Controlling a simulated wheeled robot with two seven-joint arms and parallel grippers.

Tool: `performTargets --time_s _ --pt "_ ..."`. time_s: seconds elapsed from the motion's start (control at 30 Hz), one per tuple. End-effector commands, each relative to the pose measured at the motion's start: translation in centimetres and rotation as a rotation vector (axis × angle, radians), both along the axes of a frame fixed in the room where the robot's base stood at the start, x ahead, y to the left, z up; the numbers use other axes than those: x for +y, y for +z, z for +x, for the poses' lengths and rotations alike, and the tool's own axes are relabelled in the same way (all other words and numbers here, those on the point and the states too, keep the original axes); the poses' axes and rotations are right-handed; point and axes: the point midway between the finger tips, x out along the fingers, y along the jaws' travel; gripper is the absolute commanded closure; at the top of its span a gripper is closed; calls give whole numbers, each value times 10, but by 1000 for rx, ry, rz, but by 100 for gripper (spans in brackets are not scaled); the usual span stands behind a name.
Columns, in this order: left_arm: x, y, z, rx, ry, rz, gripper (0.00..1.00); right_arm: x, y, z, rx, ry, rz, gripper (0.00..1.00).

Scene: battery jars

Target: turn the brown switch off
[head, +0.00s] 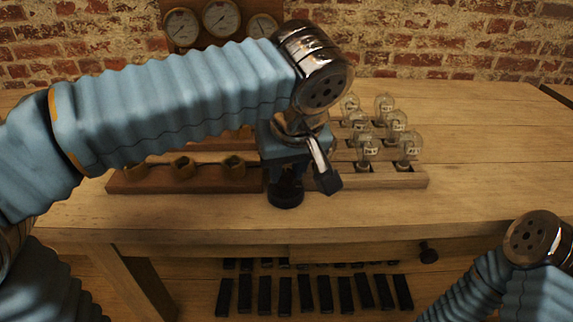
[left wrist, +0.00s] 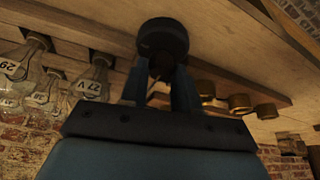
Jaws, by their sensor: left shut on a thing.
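My left gripper (head: 287,181) points down at the front of the bench, where the brown board (head: 135,181) meets the pale board (head: 393,179). Its fingers, seen close in the left wrist view (left wrist: 160,88), are shut on a dark, round-ended thing (left wrist: 162,37). I cannot tell for certain whether this is the handle of the brown switch, since my gripper and arm hide that spot. A metal lever with a black handle (head: 328,181) leans just right of the gripper. My right gripper is out of view; only part of its arm shows at lower right.
Several glass bulbs (head: 408,149) stand on the pale board. Brass cups (head: 183,168) sit on the brown board. Gauges (head: 221,19) hang on a panel at the back. Several black blocks (head: 304,293) lie below the bench. The bench top (head: 490,160) is clear at the right.

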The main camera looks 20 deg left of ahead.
Motion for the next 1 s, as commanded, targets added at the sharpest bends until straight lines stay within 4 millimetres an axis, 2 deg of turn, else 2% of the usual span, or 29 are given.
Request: performTargets --time_s 0.23,0.27,0.4,0.43,0.77,0.87,1.0 --pt "0 0 0 -1 1 -1 100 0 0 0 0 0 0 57" --pt "0 0 0 -1 1 -1 68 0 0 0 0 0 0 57" --pt "0 0 0 0 0 -1 46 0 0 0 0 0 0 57" --pt "0 0 0 0 0 -1 44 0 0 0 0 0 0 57" --pt "-1 4 -1 -1 -2 -1 44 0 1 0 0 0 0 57" --pt "-4 16 -5 -2 -2 -2 44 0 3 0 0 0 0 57" --pt "-10 47 -15 -3 -3 -4 44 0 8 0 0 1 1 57"
